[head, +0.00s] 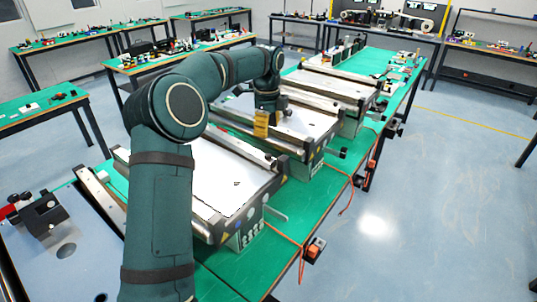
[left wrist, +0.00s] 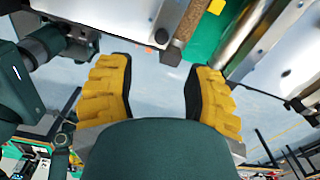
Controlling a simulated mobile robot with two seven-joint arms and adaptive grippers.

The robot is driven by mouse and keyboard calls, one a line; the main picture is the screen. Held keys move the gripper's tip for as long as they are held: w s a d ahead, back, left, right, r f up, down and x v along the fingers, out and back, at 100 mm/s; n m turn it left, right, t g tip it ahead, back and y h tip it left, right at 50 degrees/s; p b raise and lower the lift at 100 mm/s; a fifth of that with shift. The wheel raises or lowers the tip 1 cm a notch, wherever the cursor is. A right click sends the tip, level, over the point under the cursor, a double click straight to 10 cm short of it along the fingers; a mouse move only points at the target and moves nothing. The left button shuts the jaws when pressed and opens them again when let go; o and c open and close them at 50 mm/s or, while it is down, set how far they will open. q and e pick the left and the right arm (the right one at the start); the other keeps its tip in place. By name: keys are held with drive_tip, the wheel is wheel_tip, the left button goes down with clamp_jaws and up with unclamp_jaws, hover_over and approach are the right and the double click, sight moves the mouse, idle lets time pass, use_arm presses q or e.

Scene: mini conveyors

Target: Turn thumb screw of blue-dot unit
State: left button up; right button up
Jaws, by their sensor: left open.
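Several mini conveyor units stand in a row on the green table. The nearest unit (head: 215,185) has a pale belt and small round marks on its end plate; a bluish one seems to be among them, too small to be sure. A second unit (head: 310,122) stands behind it. My left gripper (head: 261,125) has yellow fingers and hangs over the second unit's near side, pointing down. In the left wrist view, my left gripper (left wrist: 160,90) is open, with nothing between its fingers. I cannot make out the thumb screw for certain. My right gripper is not in view.
A third unit (head: 335,88) stands farther back. Orange cables and small boxes (head: 315,248) hang along the green table's (head: 225,268) right edge. In the left wrist view, metal rails (left wrist: 245,45) lie close beyond the fingers. The floor on the right is clear.

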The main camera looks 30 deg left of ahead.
sight(268, 155)
use_arm(q)
wheel_tip(268, 155, down, 10)
drive_tip(key=shift+w+r+b, duration=0.1)
drive_tip(key=shift+b, duration=0.4)
clamp_jaws()
